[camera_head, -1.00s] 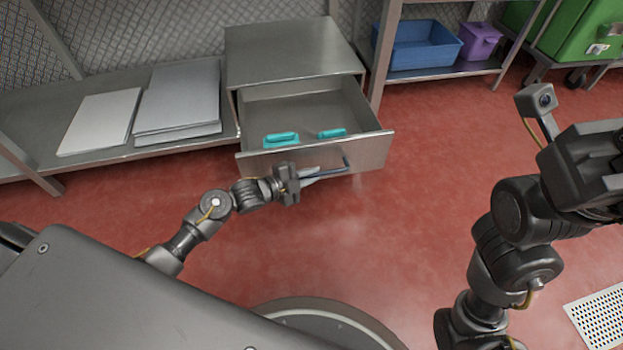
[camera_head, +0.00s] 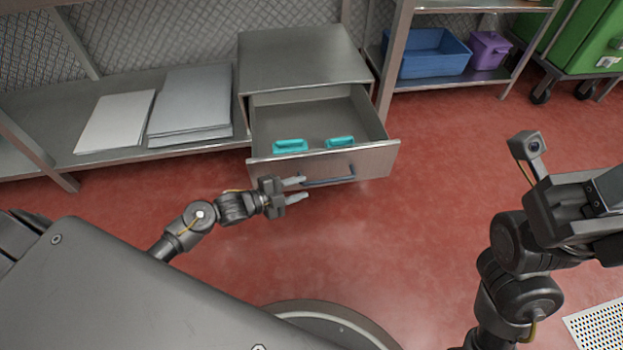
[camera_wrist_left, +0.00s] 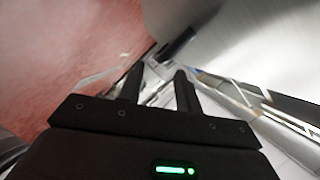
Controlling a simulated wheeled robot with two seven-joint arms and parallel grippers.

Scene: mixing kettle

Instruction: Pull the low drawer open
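The low drawer (camera_head: 378,162) of the steel cabinet (camera_head: 305,58) stands pulled out, with its inside showing. Its bar handle (camera_head: 328,182) is on the front face. Two teal objects lie in the drawer, one on the left (camera_head: 290,146) and one on the right (camera_head: 340,142). My left gripper (camera_head: 302,189) is open at the left end of the handle, its two fingers apart and not closed on the bar. In the left wrist view the fingers (camera_wrist_left: 157,88) are also spread, with blurred grey metal beyond. My right gripper (camera_head: 600,205) is at the right edge, partly cut off.
A low shelf with flat grey panels (camera_head: 190,105) stands left of the cabinet. A rack with a blue bin (camera_head: 430,55) and a purple bin (camera_head: 489,50) is at right. Red floor (camera_head: 400,240) in front of the drawer is clear.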

